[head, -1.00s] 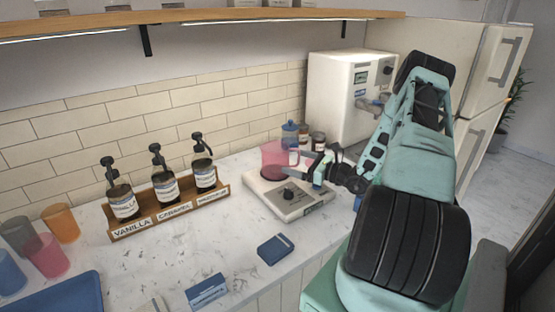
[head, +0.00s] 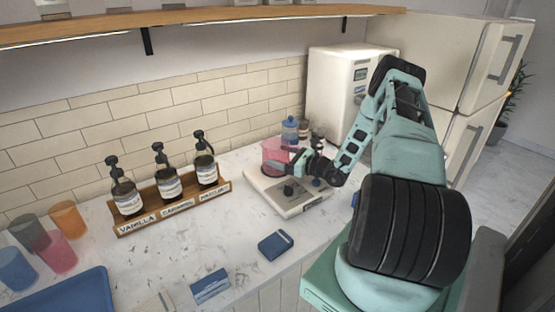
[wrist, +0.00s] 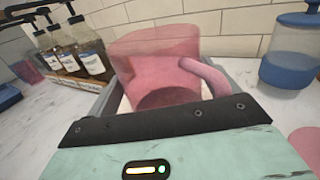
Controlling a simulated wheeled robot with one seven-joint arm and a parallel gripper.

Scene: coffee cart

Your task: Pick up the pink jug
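The pink jug (head: 272,151) stands upright on the white appliance with a dark plate (head: 287,204), at the back of the counter. It is translucent, with a handle on its right in the wrist view. My gripper (head: 288,167) is at the jug, partly covering it in the head view. The lower part of the jug is hidden by my gripper's body.
A blue-lidded jar (head: 290,131) stands close behind the jug. A white machine (head: 335,90) is behind to the right. A wooden rack (head: 150,212) holds syrup bottles at left. Cups and a blue tray (head: 75,295) are further left. A small blue box (head: 275,245) lies in front.

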